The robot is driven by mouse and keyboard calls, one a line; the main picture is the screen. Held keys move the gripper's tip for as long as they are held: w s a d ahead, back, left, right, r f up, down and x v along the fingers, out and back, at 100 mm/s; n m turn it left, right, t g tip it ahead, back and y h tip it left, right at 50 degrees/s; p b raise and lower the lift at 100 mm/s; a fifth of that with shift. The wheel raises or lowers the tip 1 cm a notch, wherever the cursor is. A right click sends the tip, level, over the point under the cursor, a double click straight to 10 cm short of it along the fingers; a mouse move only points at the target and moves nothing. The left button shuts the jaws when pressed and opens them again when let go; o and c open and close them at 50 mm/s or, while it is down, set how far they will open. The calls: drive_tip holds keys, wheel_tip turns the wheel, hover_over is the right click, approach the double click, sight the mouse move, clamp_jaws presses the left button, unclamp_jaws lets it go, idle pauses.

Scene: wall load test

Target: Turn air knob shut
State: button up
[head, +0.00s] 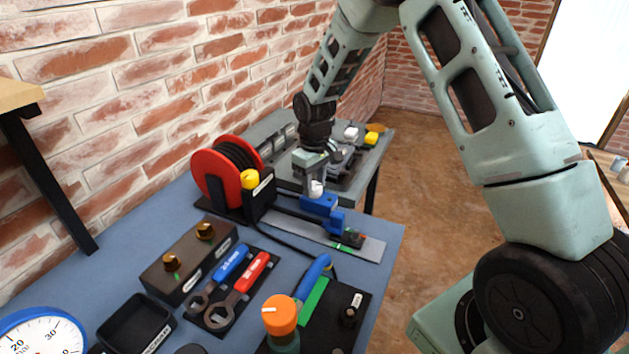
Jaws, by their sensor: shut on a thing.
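My gripper (312,178) is at the middle of the bench, pointing down. It is shut on a small white knob (317,187), just above a blue block (321,206). The fingers hide part of the knob, so I cannot tell its turn angle. A yellow knob (250,179) is on a black box beside the reel. A large orange knob (280,314) with a white mark stands at the front. The labels are too small to read, so I cannot tell which one is named air.
A red reel (212,179) stands left of my gripper. A brown box with two brass knobs (189,263), blue and red wrenches (243,283), a black tray (136,323) and a dial gauge (43,334) crowd the front left. A brick wall (130,90) is close behind.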

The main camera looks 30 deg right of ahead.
sight(314, 185)
drive_tip(key=m, duration=0.5)
drive_tip(key=shift+m+p, duration=0.3)
drive_tip(key=shift+p, duration=0.05)
idle(0.4)
drive_tip(key=o, duration=1)
wheel_tip(314, 185, up, 18)
drive_tip(key=shift+f+b, duration=0.25)
drive_tip(key=shift+b, duration=0.3)
